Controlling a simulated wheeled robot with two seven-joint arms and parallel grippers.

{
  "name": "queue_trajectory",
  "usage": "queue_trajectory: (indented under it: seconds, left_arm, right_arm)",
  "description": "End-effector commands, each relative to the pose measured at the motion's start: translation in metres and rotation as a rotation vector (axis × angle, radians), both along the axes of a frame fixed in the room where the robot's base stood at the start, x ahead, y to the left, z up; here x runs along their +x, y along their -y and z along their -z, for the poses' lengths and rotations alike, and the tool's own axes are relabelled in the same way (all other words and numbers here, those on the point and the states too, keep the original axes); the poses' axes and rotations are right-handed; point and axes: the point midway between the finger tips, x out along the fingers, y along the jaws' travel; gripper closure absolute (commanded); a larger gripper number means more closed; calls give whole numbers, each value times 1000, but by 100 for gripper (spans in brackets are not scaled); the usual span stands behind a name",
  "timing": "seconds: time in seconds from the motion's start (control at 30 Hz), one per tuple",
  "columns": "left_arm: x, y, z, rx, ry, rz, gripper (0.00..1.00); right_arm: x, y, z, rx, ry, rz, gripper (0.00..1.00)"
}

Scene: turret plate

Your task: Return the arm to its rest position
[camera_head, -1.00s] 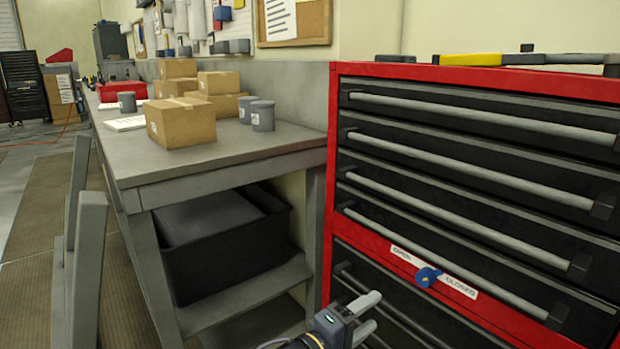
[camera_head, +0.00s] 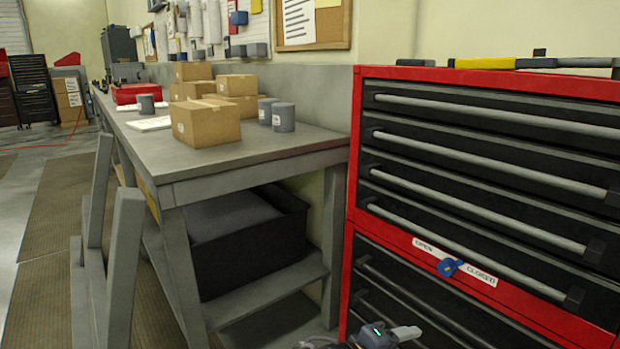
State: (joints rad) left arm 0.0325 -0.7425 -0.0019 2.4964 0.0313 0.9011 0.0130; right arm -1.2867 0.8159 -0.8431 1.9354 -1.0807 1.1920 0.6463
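One gripper (camera_head: 400,336) of mine shows at the bottom edge, in front of the lower drawers of the red and black tool cabinet (camera_head: 355,200). Only its top part is in view, and its finger opening is cut off by the frame. It is below and left of a blue knob (camera_head: 449,267) on the cabinet's red strip, apart from it. The knob sits between the labels OPEN and CLOSED. No second gripper shows.
A grey workbench (camera_head: 250,160) with cardboard boxes (camera_head: 205,123) and grey cups (camera_head: 283,117) stands left of the cabinet. A black bin (camera_head: 250,255) is on its lower shelf. Grey posts (camera_head: 122,260) stand at the left.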

Motion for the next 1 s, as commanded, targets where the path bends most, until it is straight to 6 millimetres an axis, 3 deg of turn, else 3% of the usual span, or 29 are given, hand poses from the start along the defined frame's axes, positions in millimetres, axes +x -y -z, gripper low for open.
queue_trajectory:
  seconds: [0.27,0.43,0.57,0.7,1.0]
  left_arm:
    - [0,0,0,0,0,0,64]
    - [0,0,0,0,0,0,64]
    - [0,0,0,0,0,0,64]
    - [0,0,0,0,0,0,64]
    - [0,0,0,0,0,0,64]
  right_arm:
    - [-45,53,55,376,-225,175,44]
    - [-97,69,79,767,-345,290,44]
    - [-136,66,74,1082,-351,333,44]
    - [-170,58,56,1354,-265,333,44]
    - [-203,48,25,1615,-28,277,44]
